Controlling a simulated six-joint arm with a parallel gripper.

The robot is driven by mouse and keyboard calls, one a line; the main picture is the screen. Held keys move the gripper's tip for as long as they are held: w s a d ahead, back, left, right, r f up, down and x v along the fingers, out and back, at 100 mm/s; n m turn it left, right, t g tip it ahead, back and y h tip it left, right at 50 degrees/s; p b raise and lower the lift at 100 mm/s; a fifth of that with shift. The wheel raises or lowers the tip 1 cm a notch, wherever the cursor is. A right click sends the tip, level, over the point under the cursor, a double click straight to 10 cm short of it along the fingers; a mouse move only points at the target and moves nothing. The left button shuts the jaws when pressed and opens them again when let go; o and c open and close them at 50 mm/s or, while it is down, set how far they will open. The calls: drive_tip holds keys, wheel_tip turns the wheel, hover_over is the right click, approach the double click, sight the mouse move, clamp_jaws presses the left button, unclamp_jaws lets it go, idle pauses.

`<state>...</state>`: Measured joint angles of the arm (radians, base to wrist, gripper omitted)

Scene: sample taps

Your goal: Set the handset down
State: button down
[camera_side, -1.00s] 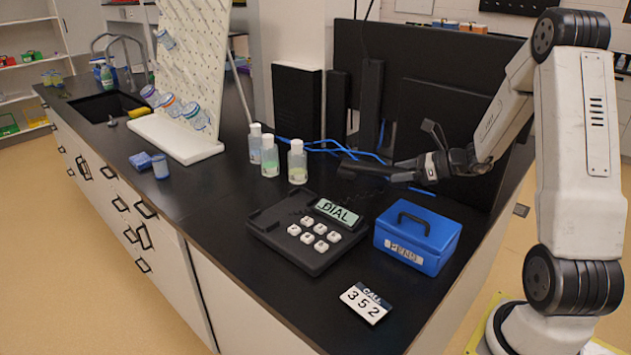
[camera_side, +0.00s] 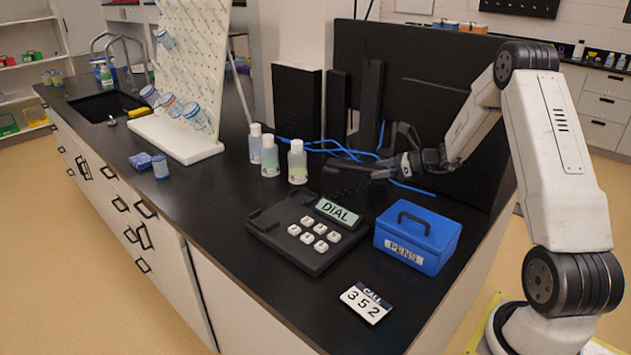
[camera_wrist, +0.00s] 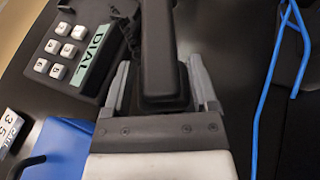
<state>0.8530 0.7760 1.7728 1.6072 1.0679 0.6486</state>
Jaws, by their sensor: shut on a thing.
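My gripper (camera_side: 402,166) is shut on the dark handset (camera_side: 350,165), which it holds above the bench behind the phone. In the wrist view the handset (camera_wrist: 160,50) lies between the two fingers of my gripper (camera_wrist: 162,85) and reaches away from them. The phone base (camera_side: 300,245) sits on the black bench with white keys and a small screen reading DIAL. It also shows at the upper left of the wrist view, where its screen (camera_wrist: 91,58) is close to the handset. Its cradle (camera_side: 265,220) at the left is empty.
A blue PENS box (camera_side: 415,237) with a handle stands right of the phone. A card reading CALL 352 (camera_side: 366,303) lies in front. Several bottles (camera_side: 297,162) stand behind the phone. Blue cables (camera_side: 350,150) lie at the back. Bench left of the phone is clear.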

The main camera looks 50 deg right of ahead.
hover_over(368, 199)
drive_tip(key=shift+s+f, duration=0.15)
drive_tip(key=shift+f, duration=1.2)
drive_tip(key=shift+s+f, duration=0.1)
drive_tip(key=shift+f, duration=1.25)
drive_tip(key=shift+f, duration=0.1)
drive_tip(key=shift+w+d+f, duration=0.1)
drive_tip(key=shift+w+f, duration=0.1)
drive_tip(key=shift+f, duration=1.55)
drive_tip(key=shift+f, duration=0.1)
unclamp_jaws()
